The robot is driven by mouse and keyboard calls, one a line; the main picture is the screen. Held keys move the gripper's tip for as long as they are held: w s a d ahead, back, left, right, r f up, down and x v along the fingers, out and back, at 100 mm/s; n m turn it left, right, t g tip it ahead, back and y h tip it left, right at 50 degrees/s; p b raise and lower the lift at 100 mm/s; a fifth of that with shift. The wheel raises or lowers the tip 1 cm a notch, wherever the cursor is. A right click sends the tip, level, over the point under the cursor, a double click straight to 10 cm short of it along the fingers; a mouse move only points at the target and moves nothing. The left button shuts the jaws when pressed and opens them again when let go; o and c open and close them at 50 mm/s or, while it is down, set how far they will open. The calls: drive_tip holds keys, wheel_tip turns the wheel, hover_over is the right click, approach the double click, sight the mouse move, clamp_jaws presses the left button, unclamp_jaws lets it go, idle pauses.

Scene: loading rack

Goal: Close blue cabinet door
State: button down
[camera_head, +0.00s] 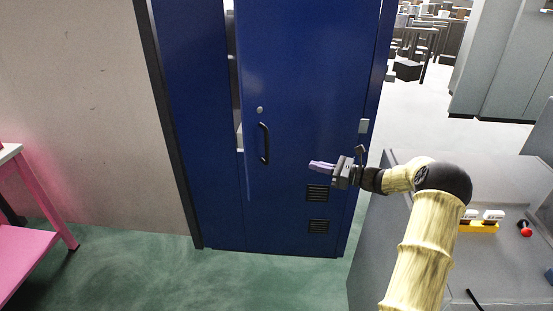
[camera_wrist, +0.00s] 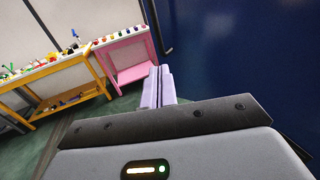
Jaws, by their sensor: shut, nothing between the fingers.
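The blue cabinet (camera_head: 195,110) stands against the wall. Its right door (camera_head: 295,90) is slightly ajar, with a dark gap along its left edge that shows part of the inside. A black bar handle (camera_head: 264,143) and a round lock are on that door near its left edge. My gripper (camera_head: 312,166) is shut and empty in front of the door, right of the handle and above the vents; I cannot tell whether it touches the door. In the wrist view, the pale purple fingers (camera_wrist: 159,88) are together, and the blue door (camera_wrist: 235,60) fills the right side.
A pink table (camera_head: 30,235) stands at the left. A grey unit (camera_head: 400,225) with a yellow strip of switches (camera_head: 480,224) and a red knob is at the right. An orange table (camera_wrist: 65,75) shows in the wrist view. Green floor before the cabinet's left side is clear.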

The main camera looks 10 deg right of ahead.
drive_tip(key=p+x, duration=0.4)
drive_tip(key=x, duration=1)
drive_tip(key=shift+p, duration=0.3)
drive_tip(key=shift+f, duration=0.15)
